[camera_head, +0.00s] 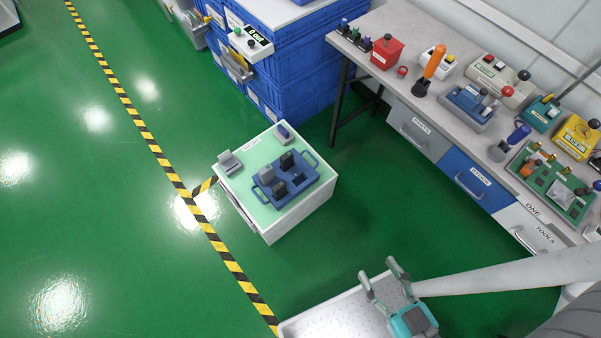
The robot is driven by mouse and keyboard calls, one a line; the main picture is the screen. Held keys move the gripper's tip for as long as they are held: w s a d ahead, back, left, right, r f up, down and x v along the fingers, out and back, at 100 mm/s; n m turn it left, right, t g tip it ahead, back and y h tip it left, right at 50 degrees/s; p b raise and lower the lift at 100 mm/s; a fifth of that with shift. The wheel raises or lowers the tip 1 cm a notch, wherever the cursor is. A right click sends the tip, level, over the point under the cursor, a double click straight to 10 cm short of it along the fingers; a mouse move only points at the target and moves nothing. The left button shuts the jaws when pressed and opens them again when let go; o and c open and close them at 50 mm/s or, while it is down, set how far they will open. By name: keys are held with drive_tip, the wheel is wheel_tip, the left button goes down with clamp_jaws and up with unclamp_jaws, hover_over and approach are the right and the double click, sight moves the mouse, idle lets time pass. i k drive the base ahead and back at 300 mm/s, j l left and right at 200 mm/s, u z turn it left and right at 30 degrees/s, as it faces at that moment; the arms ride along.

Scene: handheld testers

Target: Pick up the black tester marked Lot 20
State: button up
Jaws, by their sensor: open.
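Dark handheld testers stand in a blue tray (306,179) on the green top of a white block. One black tester (287,161) is toward the back of the tray, another (266,176) toward the left, and a third (280,188) toward the front. Their lot markings are too small to read, so I cannot tell which is Lot 20. My gripper (380,270) is open and empty, at the lower right, apart from the block and over a pale tray-like surface.
A grey tester (230,163) and a blue one (284,132) stand on the white block (300,218) outside the tray. A workbench (440,100) with many devices runs along the right. Blue crates (285,65) stand behind. Green floor lies open at left, past striped tape (150,135).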

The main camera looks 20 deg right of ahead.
sight(287, 159)
drive_tip(key=k+l, duration=0.1)
drive_tip(key=i+j+u, duration=0.1)
drive_tip(key=i+j, duration=0.4)
drive_tip(key=i+j+u, duration=0.15)
drive_tip(key=i+j, duration=0.35)
drive_tip(key=i, duration=0.15)
